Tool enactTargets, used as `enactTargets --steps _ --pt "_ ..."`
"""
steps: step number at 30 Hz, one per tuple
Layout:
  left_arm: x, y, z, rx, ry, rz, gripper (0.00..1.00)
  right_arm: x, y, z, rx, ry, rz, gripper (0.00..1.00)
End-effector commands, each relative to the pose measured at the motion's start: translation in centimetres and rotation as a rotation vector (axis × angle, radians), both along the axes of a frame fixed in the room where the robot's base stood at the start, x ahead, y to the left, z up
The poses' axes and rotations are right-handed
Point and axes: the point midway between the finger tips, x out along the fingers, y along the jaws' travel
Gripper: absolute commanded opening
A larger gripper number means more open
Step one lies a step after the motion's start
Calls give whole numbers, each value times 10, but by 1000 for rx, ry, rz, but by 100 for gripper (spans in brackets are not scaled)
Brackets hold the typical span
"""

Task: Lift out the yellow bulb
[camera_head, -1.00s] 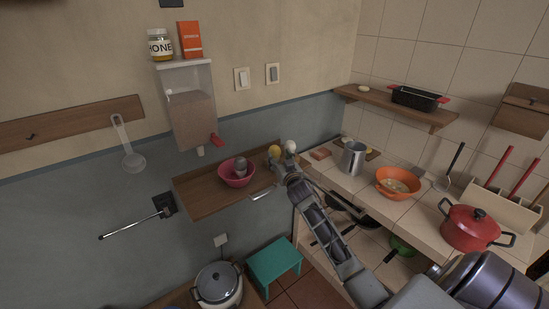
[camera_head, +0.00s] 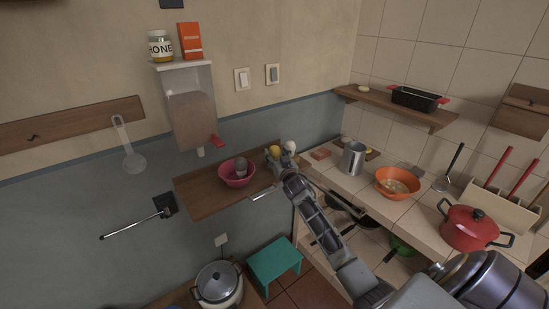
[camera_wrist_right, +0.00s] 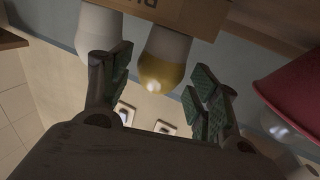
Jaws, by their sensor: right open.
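The yellow bulb (camera_head: 274,150) is at the right end of the wooden wall shelf, beside a white bulb (camera_head: 291,146). In the right wrist view the yellow bulb (camera_wrist_right: 166,58) projects from a cardboard box (camera_wrist_right: 178,12), its tip pointing toward my gripper. The white bulb (camera_wrist_right: 98,28) is left of it, partly behind a finger. My right gripper (camera_head: 280,164) is at the shelf end, close to the bulbs. In the wrist view its open fingers (camera_wrist_right: 153,88) stand either side of the yellow bulb, with visible gaps. My left gripper is not in view.
A pink bowl (camera_head: 236,179) holding a greyish object stands on the wooden shelf (camera_head: 205,204), left of the gripper. A dispenser (camera_head: 190,105) hangs above. On the tiled counter right are a metal pot (camera_head: 352,159), an orange bowl (camera_head: 398,182) and a red pot (camera_head: 468,228).

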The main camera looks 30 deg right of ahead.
Motion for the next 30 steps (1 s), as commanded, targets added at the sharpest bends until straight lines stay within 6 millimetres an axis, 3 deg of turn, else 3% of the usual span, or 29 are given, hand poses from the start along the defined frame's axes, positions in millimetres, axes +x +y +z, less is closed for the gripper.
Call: enactTargets --steps 10,27,30 --pt "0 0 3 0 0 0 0 23 -6 0 0 0 0 61" --pt "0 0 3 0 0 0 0 26 -6 0 0 0 0 61" --pt "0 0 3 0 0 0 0 26 -6 0 0 0 0 49"
